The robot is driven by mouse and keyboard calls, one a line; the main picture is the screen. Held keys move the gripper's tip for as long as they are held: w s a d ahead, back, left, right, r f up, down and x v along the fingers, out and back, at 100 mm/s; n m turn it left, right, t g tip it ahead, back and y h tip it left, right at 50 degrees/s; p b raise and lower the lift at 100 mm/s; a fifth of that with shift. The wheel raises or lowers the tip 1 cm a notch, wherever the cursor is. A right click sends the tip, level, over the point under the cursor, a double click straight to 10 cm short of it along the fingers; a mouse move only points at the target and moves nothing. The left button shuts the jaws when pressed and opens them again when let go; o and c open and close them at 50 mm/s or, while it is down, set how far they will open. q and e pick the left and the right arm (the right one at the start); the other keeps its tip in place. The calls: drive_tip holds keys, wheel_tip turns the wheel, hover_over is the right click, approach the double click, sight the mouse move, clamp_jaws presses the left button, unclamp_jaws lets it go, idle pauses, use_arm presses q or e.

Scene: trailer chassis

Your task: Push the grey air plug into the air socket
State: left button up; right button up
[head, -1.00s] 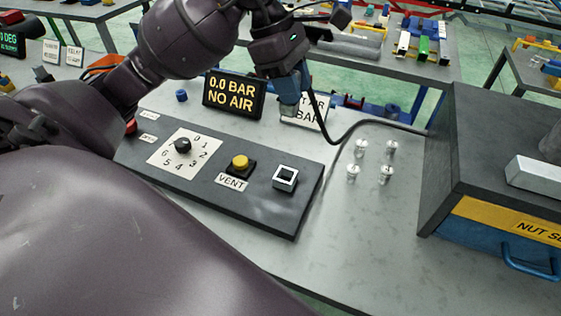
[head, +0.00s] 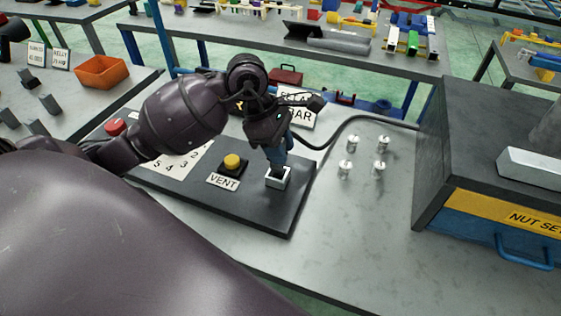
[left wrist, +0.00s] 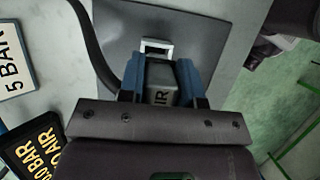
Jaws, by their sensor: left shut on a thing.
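My left gripper (head: 279,163) is shut on the grey air plug, just above the white-rimmed air socket (head: 278,182) on the dark panel (head: 225,203). The socket (left wrist: 157,42) shows just beyond the plug's front end. Whether the plug touches or enters the socket I cannot tell. A black hose (head: 350,119) runs from the gripper area to the right. My right gripper is not in view.
A yellow VENT button (head: 232,161) is left of the socket. The display (left wrist: 38,150) reads 0.0 BAR, NO AIR. Several small clear-and-metal pieces (head: 380,143) stand to the right, before a dark box with a blue drawer (head: 480,236). The table front right is clear.

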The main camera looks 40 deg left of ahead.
use_arm(q)
drive_tip(key=shift+f, duration=0.45)
wheel_tip(320, 180, down, 4)
drive_tip(key=shift+r, duration=0.15)
drive_tip(key=o, duration=1)
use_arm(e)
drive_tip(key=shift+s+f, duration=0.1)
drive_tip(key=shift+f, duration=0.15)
use_arm(q)
drive_tip(key=v, duration=1.2)
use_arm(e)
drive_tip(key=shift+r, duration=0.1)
